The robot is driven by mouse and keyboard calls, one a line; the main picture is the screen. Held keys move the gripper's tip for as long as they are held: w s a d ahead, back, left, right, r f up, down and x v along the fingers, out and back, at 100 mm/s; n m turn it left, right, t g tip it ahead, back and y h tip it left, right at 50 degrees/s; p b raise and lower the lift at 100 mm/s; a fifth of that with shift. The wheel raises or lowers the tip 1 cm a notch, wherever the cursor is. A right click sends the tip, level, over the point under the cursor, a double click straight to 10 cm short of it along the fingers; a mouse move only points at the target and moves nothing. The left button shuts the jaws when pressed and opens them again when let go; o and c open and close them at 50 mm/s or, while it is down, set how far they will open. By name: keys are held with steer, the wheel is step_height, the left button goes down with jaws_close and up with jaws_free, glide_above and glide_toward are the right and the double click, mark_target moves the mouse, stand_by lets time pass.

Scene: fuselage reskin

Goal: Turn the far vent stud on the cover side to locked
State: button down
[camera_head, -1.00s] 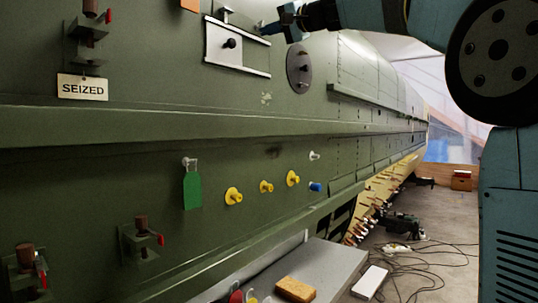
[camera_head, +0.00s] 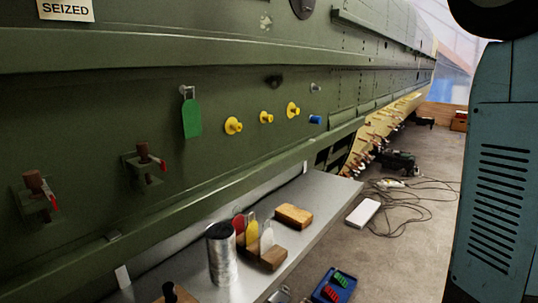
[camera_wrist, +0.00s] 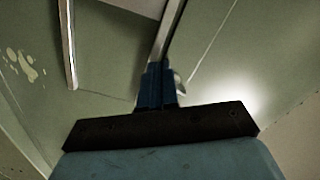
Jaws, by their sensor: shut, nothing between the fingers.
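My gripper (camera_wrist: 156,88) shows in the wrist view with its dark blue fingers together and empty, close to the green skin. A small pale piece (camera_wrist: 180,84) sits just right of the fingertips and is partly hidden by them. I cannot tell whether it is the vent stud, how it is turned, or whether the fingers touch it. The head view holds neither my gripper nor the sliding cover now. Only the bottom of a dark round plate (camera_head: 303,7) shows at its top edge.
Yellow fittings (camera_head: 233,126), a green tag (camera_head: 191,118) and red-handled clamps (camera_head: 144,166) stick out from the lower fuselage. A grey bench (camera_head: 325,197) below holds a metal can (camera_head: 222,255) and a wooden block (camera_head: 294,216). Cables (camera_head: 410,205) lie on the floor.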

steer(key=shift+s+a+r, duration=0.25)
steer(key=shift+s+r, duration=0.05)
steer(key=shift+r, duration=0.25)
stand_by(0.4)
steer(key=shift+s+a+r, duration=0.1)
steer(key=shift+s+r, duration=0.05)
steer(key=shift+r, duration=0.45)
steer(key=shift+s+a, duration=0.1)
steer(key=shift+s, duration=0.05)
stand_by(0.5)
steer(key=v, duration=0.6)
steer(key=shift+s, duration=0.2)
steer(key=shift+a+f, duration=0.1)
stand_by(0.3)
